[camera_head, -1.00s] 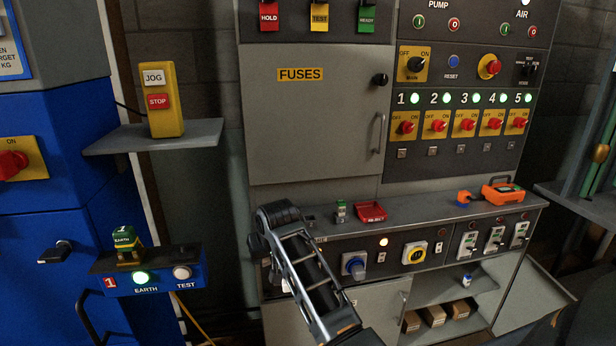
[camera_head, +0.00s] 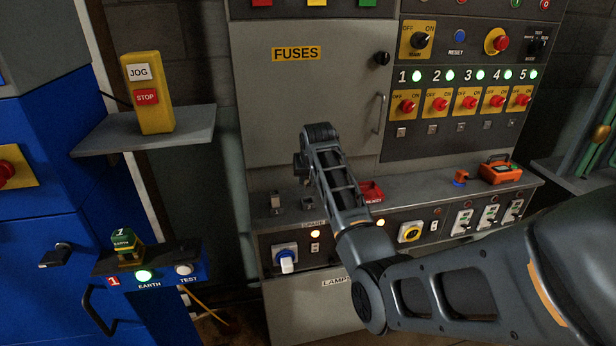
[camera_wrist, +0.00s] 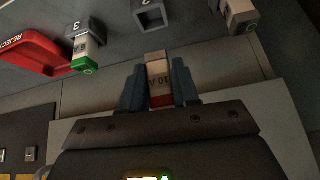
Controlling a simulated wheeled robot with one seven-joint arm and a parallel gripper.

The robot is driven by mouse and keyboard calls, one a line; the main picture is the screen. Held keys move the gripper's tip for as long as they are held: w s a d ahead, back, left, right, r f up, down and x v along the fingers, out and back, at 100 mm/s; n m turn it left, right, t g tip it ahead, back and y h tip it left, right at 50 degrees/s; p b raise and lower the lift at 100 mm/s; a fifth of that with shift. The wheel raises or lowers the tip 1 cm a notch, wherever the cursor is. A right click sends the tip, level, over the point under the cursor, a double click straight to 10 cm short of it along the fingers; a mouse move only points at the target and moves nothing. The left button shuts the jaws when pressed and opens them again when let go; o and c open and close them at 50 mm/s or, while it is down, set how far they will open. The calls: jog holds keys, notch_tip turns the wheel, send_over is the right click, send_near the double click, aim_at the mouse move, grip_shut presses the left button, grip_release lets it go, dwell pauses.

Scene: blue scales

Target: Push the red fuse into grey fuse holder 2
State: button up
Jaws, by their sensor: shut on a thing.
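My gripper (camera_wrist: 158,88) is shut on a fuse (camera_wrist: 158,78) with a cream body, "10A" lettering and a red band near the jaws. In the wrist view its free end stands apart from grey fuse holder 2 (camera_wrist: 151,14), whose square opening looks empty. Holder 3 (camera_wrist: 90,29), left of it, has a fuse with a green end. In the head view the gripper (camera_head: 300,168) is above the bench ledge and the fuse cannot be made out. Holder 2 (camera_head: 306,202) shows just below the gripper.
Another holder (camera_wrist: 238,12) with a pale fuse is at the wrist view's right. The red reject tray (camera_head: 372,190) lies on the ledge beside my arm. An orange device (camera_head: 500,172) is farther right. The grey FUSES door (camera_head: 300,100) stands behind.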

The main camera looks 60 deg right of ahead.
jog(key=shift+f, duration=0.15)
notch_tip(320, 180, down, 6)
jog(key=b, duration=0.5)
jog(key=shift+r, duration=0.2)
jog(key=shift+a, duration=0.1)
jog(key=shift+r+p, duration=0.1)
jog(key=shift+p, duration=0.7)
dwell(1.8)
jog(key=shift+s+a+f, duration=0.1)
jog(key=shift+a+f, duration=0.05)
jog(key=shift+f, duration=0.35)
dwell(0.3)
